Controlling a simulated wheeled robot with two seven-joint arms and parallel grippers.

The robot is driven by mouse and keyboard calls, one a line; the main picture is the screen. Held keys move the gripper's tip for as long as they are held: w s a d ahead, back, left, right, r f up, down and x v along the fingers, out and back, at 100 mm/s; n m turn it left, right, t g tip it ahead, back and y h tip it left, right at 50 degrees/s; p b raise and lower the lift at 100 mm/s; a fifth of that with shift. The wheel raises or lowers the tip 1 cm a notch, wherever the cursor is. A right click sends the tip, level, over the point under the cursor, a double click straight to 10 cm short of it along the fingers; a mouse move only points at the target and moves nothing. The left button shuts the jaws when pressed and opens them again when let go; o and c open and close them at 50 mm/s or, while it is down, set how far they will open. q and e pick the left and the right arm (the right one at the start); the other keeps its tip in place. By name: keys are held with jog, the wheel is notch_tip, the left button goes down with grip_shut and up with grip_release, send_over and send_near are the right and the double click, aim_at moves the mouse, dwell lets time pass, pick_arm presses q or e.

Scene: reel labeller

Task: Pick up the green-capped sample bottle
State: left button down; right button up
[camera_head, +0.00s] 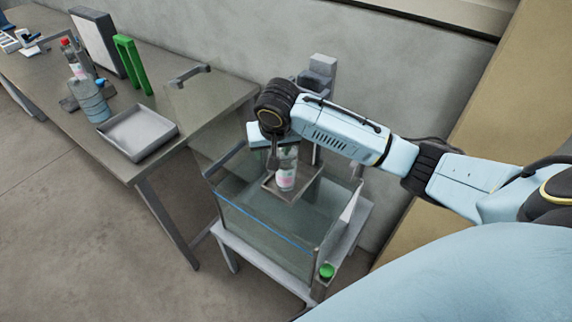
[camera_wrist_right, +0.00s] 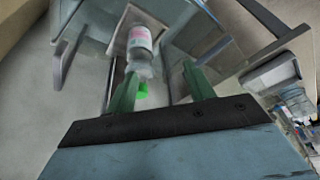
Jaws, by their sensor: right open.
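The sample bottle (camera_head: 287,168), clear with a white and pink label, stands upright on a small tray (camera_head: 304,188) in a glass-walled tank. My right gripper (camera_head: 274,150) is over the bottle's upper part and hides its top in the head view. In the right wrist view the bottle (camera_wrist_right: 140,42) lies ahead of the right gripper (camera_wrist_right: 160,70), with its green cap (camera_wrist_right: 141,88) near the left finger. The two fingers are apart, and I cannot tell whether either touches the bottle. My left gripper is not in view.
The bench (camera_head: 60,70) at left holds a metal tray (camera_head: 138,131), a blue-capped bottle (camera_head: 90,101) and a green frame (camera_head: 133,64).

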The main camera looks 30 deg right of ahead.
jog(key=w+d+r+m+h, duration=0.1)
jog(key=w+d+r+m, duration=0.2)
jog(key=d+r, duration=0.3)
jog(key=x, duration=0.6)
jog(key=shift+a, duration=0.15)
jog(key=shift+x, duration=2.7)
jog(key=shift+s, duration=0.2)
grip_shut()
